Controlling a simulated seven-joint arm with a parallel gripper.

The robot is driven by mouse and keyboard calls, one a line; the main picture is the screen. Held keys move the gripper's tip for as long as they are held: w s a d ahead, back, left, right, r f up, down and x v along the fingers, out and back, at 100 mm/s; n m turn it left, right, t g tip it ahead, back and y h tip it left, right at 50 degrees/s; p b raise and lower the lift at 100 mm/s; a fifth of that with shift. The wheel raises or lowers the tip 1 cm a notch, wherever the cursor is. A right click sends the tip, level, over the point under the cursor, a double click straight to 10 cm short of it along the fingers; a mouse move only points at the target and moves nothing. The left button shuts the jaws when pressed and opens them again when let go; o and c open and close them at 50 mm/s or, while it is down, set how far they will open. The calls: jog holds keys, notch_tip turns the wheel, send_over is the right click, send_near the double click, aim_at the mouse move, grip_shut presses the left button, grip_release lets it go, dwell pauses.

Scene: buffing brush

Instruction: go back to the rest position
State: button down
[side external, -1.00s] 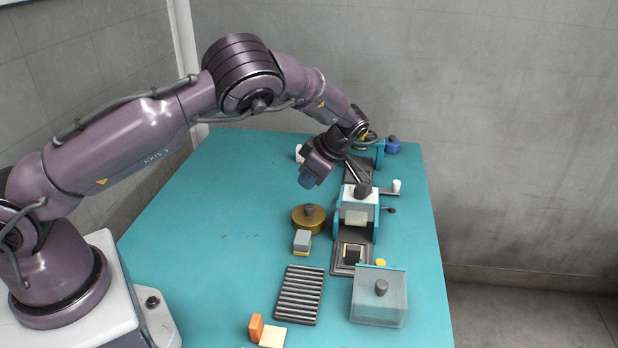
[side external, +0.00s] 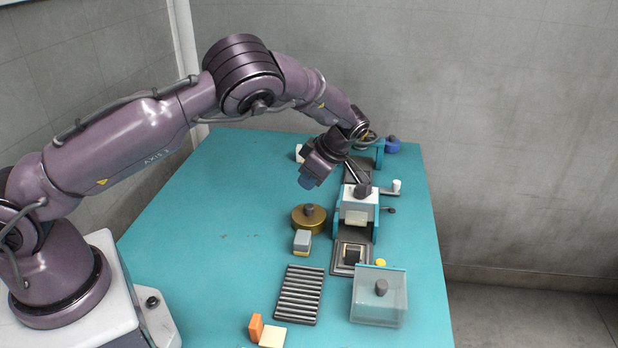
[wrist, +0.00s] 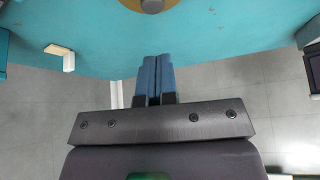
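My gripper (side external: 307,181) hangs above the teal table (side external: 210,250), over its middle right part, short of the brass round container (side external: 309,217) with a dark knob. Its blue fingers (wrist: 157,78) lie side by side in the wrist view with only a thin line between them. They look shut, with nothing held. The brass container shows at the top edge of the wrist view (wrist: 150,5), apart from the fingers. No rest marker shows in these views.
A white-topped crank device (side external: 358,205), a dark square fixture (side external: 351,257), a clear box (side external: 379,297), a ribbed rack (side external: 299,294) and a grey-yellow block (side external: 302,242) line the table's right side. The left table area is clear.

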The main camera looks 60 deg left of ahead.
aim_at(309, 206)
jog(key=shift+f, duration=0.25)
jog(key=shift+f, duration=2.05)
jog(key=shift+r, duration=0.1)
jog(key=shift+r, duration=3.45)
